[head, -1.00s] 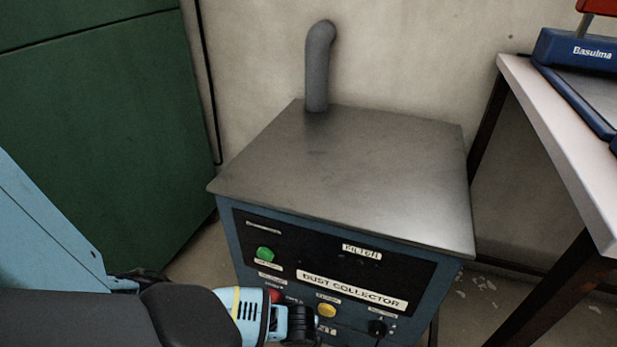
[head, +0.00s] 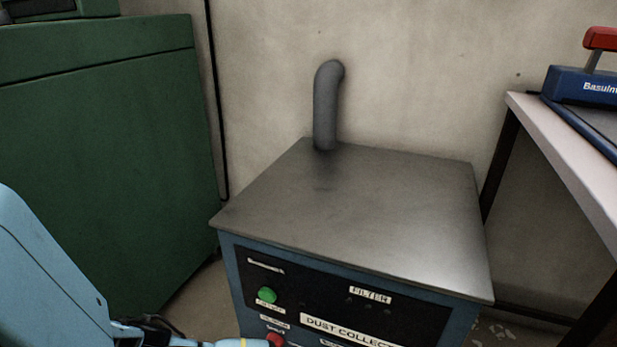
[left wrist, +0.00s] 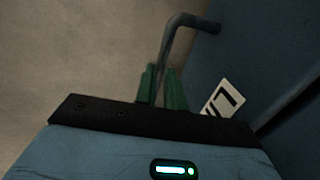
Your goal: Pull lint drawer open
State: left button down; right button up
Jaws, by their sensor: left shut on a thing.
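The dust collector (head: 350,205) is a blue cabinet with a grey metal top and a black control panel. Its lower front, where a drawer could be, is below the head view. In the left wrist view, a bent grey bar handle (left wrist: 178,36) stands out from a dark blue front (left wrist: 245,45), which carries a partly hidden white label (left wrist: 223,103). My left gripper (left wrist: 161,88) has its green fingers shut on this handle. My right gripper is in neither view.
A green cabinet (head: 100,150) stands close on the left. A table (head: 570,160) with a blue and red device (head: 590,85) is at the right. A grey pipe (head: 325,105) rises from the collector's top, near the wall. Bare floor (left wrist: 75,55) shows beside the handle.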

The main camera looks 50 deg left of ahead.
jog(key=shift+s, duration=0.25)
pick_arm(q)
jog(key=shift+s, duration=0.1)
